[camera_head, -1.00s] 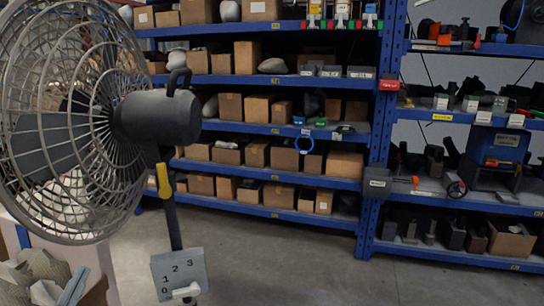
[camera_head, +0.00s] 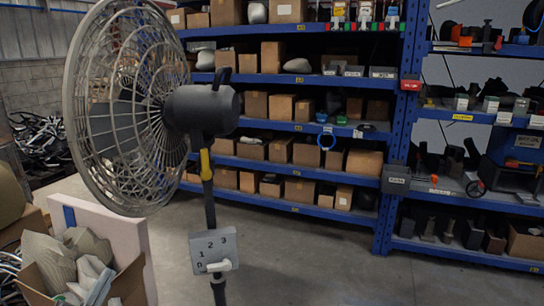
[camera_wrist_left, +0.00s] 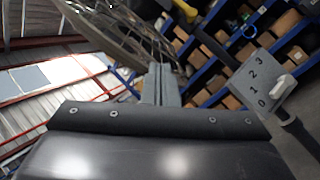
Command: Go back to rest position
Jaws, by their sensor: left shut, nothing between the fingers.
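My left gripper (camera_wrist_left: 161,84) shows in the left wrist view, its grey fingers closed together with nothing between them. The wrist view is tilted. The fan's number panel (camera_wrist_left: 264,80) with its white knob is to the right of the fingers, apart from them. The fan cage (camera_wrist_left: 120,30) is behind and above the fingers. In the head view a large grey standing fan (camera_head: 205,108) is left of the middle, with its panel (camera_head: 213,246) low on the pole. I cannot make out either gripper in the head view. My right gripper is in neither view.
Blue shelving (camera_head: 285,207) with cardboard boxes fills the back, and more shelves with tools (camera_head: 470,250) stand at the right. An open carton (camera_head: 130,280) of crumpled items is at the lower left. The grey floor (camera_head: 320,265) in front of the shelves is clear.

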